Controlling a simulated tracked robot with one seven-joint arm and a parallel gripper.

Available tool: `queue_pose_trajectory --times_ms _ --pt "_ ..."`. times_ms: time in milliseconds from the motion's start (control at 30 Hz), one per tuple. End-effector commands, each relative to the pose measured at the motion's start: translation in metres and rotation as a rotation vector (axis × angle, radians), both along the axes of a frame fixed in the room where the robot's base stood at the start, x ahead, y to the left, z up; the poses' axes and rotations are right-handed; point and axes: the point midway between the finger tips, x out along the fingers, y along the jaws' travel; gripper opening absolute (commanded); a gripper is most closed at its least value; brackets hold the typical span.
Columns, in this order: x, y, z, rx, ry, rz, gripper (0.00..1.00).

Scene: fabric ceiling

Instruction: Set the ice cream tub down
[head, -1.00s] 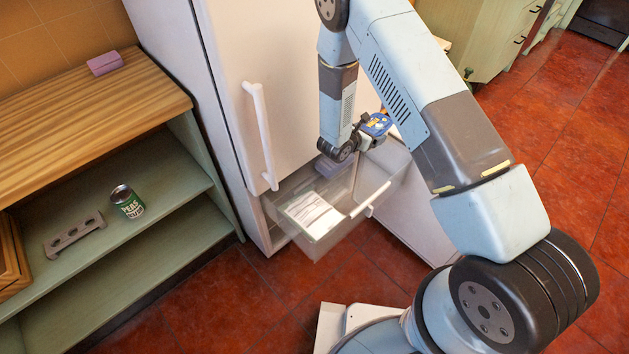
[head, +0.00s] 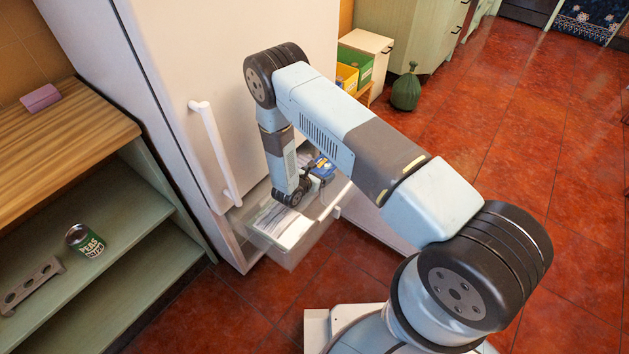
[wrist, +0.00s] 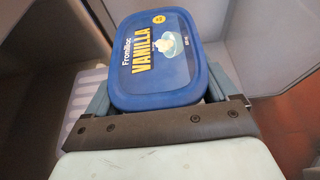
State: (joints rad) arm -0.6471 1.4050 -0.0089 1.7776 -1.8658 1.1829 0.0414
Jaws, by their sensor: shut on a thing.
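The ice cream tub (wrist: 155,60) has a blue lid marked "VANILLA" and fills the upper middle of the wrist view. My gripper (wrist: 155,105) is shut on it, with a finger along each side. In the head view the blue tub (head: 323,170) shows small beside my wrist, at the open freezer drawer (head: 283,258). My arm hides part of the tub and the drawer. I cannot tell whether the tub touches the drawer's floor.
A white packet with lines (head: 281,225) lies in the drawer. The fridge door with its white handle (head: 214,150) stands above. A peas can (head: 85,241) and a grey holed block (head: 33,285) are on the left shelf.

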Motion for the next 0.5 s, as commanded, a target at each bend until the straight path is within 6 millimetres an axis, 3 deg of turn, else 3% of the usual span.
queue_pose_trajectory --times_ms 500 --pt "0.001 0.0 -0.042 0.0 -0.003 0.001 0.45"
